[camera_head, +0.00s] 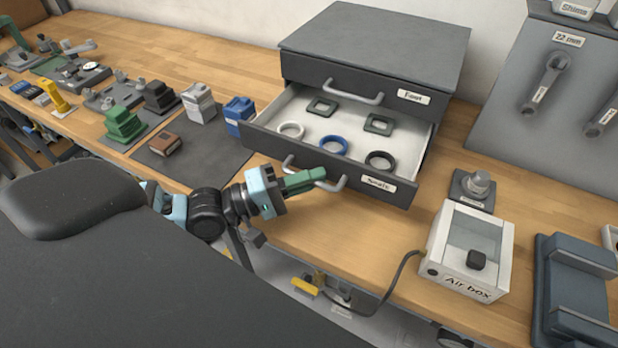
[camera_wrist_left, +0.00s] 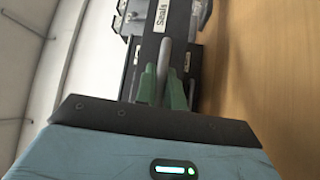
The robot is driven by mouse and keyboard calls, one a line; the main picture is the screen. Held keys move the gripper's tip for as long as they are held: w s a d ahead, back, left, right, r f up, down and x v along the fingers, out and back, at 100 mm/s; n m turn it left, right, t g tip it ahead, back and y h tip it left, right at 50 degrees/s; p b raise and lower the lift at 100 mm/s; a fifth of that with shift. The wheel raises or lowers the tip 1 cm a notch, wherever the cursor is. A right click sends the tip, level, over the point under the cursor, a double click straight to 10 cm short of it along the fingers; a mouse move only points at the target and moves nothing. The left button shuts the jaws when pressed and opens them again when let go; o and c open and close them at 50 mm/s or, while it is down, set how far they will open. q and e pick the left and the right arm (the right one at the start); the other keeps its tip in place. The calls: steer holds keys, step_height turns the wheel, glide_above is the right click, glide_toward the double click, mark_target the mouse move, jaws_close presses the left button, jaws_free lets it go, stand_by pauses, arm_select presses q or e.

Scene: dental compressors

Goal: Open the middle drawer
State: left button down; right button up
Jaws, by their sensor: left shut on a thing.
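The dark grey drawer cabinet (camera_head: 375,45) stands on the wooden bench in the head view. Its drawer labelled "Seals" (camera_head: 400,194), below the top drawer, is pulled out and shows its white inside. It holds rings and square frames. My left gripper (camera_head: 316,175), with green fingers, is shut on the curved handle (camera_head: 341,185) of this drawer. In the left wrist view the fingers (camera_wrist_left: 163,85) sit on both sides of the grey handle (camera_wrist_left: 166,55), below the "Seals" label (camera_wrist_left: 162,16). My right gripper is not in view.
The top drawer (camera_head: 340,85) is closed. A white air box (camera_head: 468,250) with a cable stands to the right on the bench. A blue block (camera_head: 239,112) and a dark mat (camera_head: 185,150) lie left of the cabinet. Bare bench lies in front of the drawer.

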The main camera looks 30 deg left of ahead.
arm_select(q)
steer(key=shift+w, duration=0.1)
steer(key=c, duration=1.5)
jaws_free()
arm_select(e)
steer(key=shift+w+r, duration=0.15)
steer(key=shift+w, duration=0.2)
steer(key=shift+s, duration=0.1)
arm_select(q)
steer(key=shift+a, duration=0.1)
steer(key=shift+s+a+f, duration=0.15)
steer(key=shift+s+a, duration=0.05)
steer(key=shift+s, duration=0.15)
steer(key=v, duration=0.5)
steer(key=shift+s+a, duration=0.65)
steer(key=shift+s, duration=0.05)
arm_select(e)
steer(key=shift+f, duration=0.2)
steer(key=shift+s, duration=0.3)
